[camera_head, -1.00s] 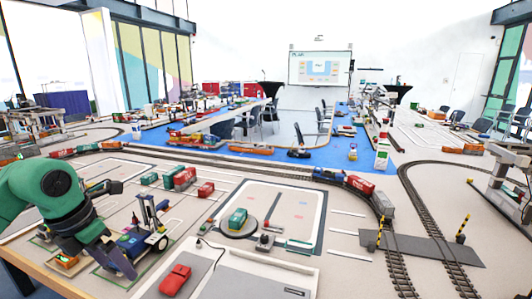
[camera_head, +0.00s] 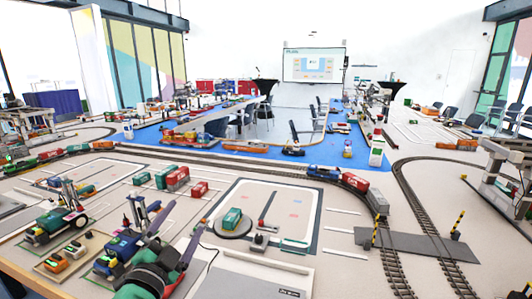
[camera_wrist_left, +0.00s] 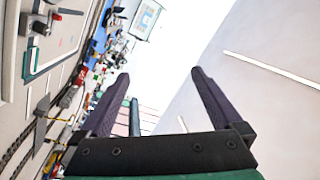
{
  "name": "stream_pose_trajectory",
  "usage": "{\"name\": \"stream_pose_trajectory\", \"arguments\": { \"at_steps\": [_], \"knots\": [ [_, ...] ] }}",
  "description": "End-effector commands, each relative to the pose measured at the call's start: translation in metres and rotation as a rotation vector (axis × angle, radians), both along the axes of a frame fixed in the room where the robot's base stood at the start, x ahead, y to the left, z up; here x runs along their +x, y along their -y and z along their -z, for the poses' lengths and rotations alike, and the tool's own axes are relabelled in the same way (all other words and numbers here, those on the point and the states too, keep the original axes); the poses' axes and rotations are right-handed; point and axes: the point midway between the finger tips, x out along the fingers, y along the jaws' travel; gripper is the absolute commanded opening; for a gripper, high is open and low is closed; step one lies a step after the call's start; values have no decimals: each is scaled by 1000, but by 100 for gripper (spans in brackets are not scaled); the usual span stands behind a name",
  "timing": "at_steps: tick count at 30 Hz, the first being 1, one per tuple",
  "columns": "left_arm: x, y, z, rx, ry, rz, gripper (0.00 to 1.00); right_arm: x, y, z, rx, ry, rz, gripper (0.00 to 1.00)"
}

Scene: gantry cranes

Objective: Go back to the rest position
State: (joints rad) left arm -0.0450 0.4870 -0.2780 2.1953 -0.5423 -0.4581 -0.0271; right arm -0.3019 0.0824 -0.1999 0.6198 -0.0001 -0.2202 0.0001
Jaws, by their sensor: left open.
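My left gripper (camera_head: 176,234) is low in the head view, left of centre, with its green wrist at the bottom edge. Its two dark fingers are spread apart and point up and away over the table. In the left wrist view the fingers of this gripper (camera_wrist_left: 160,76) stand wide apart with nothing between them. The wrist camera looks out sideways across the tilted room. My right gripper is not in view.
Toy vehicles stand left of the gripper, among them a green forklift (camera_head: 50,225) and orange blocks (camera_head: 57,262). A round turntable (camera_head: 230,228) holds a green container (camera_head: 232,218). Curved rail track (camera_head: 405,265) runs at the right. A gantry crane (camera_head: 507,180) stands at the right edge.

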Motion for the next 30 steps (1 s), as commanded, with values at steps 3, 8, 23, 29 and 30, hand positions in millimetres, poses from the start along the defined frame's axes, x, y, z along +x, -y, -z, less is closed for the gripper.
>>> {"name": "stream_pose_trajectory", "arguments": {
  "at_steps": [3,8,23,29,30],
  "knots": [
    [-25,-42,96,-256,-366,-197,100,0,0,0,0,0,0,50],
    [-86,-59,192,-448,-758,-366,100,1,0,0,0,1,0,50],
    [-222,-40,339,-638,-1406,-564,100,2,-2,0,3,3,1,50],
    [-223,-39,423,-622,-1440,-574,100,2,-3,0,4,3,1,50],
    [-226,-39,442,-618,-1447,-576,100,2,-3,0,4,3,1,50]
  ]
}}
